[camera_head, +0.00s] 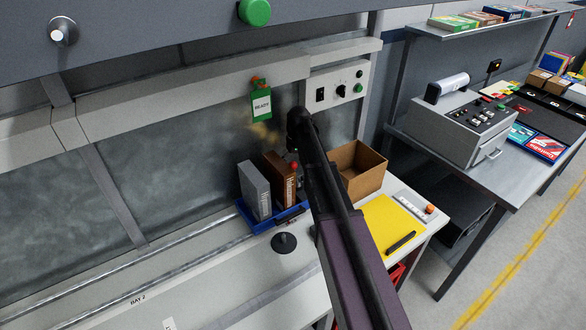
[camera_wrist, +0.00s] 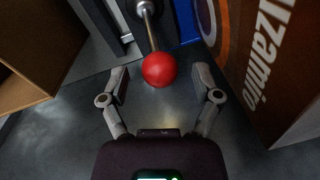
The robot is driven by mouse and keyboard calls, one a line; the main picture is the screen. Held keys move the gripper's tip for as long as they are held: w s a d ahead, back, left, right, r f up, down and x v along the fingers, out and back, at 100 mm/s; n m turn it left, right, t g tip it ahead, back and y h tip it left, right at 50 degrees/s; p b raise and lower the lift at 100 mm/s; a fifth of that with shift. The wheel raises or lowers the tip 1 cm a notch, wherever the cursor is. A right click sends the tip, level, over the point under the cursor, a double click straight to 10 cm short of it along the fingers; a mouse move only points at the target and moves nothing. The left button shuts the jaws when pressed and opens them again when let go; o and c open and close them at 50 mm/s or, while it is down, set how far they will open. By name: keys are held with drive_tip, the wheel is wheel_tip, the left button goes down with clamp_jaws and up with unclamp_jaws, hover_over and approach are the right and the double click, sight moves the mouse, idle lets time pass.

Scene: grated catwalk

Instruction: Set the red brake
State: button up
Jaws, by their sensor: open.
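The red brake knob (camera_wrist: 159,69) is a red ball on the end of a metal lever (camera_wrist: 150,30) in the wrist view. My gripper (camera_wrist: 160,80) is open, with one finger on each side of the ball. A gap shows between each finger and the ball, so it is not gripped. In the head view the red knob (camera_head: 294,166) shows small beside my arm, just right of the brown box. My arm hides most of the lever's surroundings there.
A brown box (camera_head: 279,178) and a grey box (camera_head: 254,189) stand in a blue tray (camera_head: 259,226) close by. The brown box (camera_wrist: 270,70) is near the right finger. An open cardboard box (camera_head: 363,165) is to the right. A green READY tag (camera_head: 261,105) hangs above.

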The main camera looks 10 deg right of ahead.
drive_tip(key=shift+f, duration=0.35)
